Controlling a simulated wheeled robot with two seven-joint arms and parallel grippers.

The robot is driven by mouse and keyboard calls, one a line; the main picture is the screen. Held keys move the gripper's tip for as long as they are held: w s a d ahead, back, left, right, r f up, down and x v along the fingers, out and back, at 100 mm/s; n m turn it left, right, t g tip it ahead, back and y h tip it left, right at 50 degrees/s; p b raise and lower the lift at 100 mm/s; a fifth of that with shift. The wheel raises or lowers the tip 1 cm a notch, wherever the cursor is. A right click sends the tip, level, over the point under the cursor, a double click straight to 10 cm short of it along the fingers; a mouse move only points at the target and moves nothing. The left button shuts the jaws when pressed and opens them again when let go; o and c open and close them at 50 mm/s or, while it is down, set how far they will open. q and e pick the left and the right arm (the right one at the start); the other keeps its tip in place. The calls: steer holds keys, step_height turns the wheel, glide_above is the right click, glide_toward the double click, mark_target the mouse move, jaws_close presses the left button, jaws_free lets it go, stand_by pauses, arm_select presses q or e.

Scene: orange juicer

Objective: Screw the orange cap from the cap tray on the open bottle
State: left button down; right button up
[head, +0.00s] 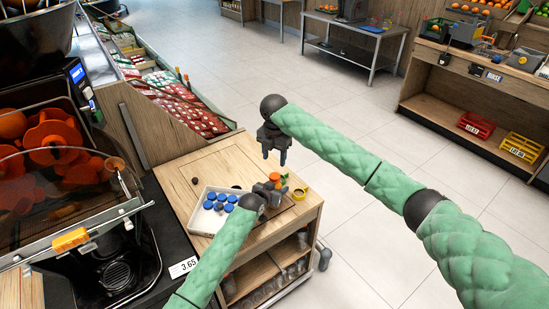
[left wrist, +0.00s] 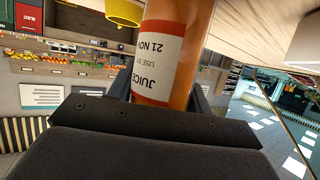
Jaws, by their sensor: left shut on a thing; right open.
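My left gripper (head: 272,186) is shut on an orange juice bottle (left wrist: 178,62) with a white label, seen close up in the left wrist view. In the head view, an orange round top (head: 276,177) shows just above the left jaws. I cannot tell whether it is the bottle's open mouth or a cap. My right gripper (head: 274,158) is open and empty, pointing down behind the bottle and higher up. The white cap tray (head: 196,222) lies left of the left gripper on the wooden cart. Several blue caps (head: 210,205) show in it; I cannot make out an orange cap there.
The juicer (head: 70,190) with oranges fills the left side. A slanted rack of packets (head: 175,95) stands behind. The back of the cart top is mostly clear.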

mark_target(275, 175)
steer(key=n, duration=0.4)
steer(key=shift+s+r+n, duration=0.2)
steer(key=shift+s+n, duration=0.05)
steer(key=shift+n, duration=0.05)
steer(key=shift+f, duration=0.15)
steer(key=shift+d+f, duration=0.1)
steer(key=shift+f, duration=3.8)
steer(key=c, duration=1)
steer(key=m, duration=0.6)
steer(key=shift+m, duration=0.3)
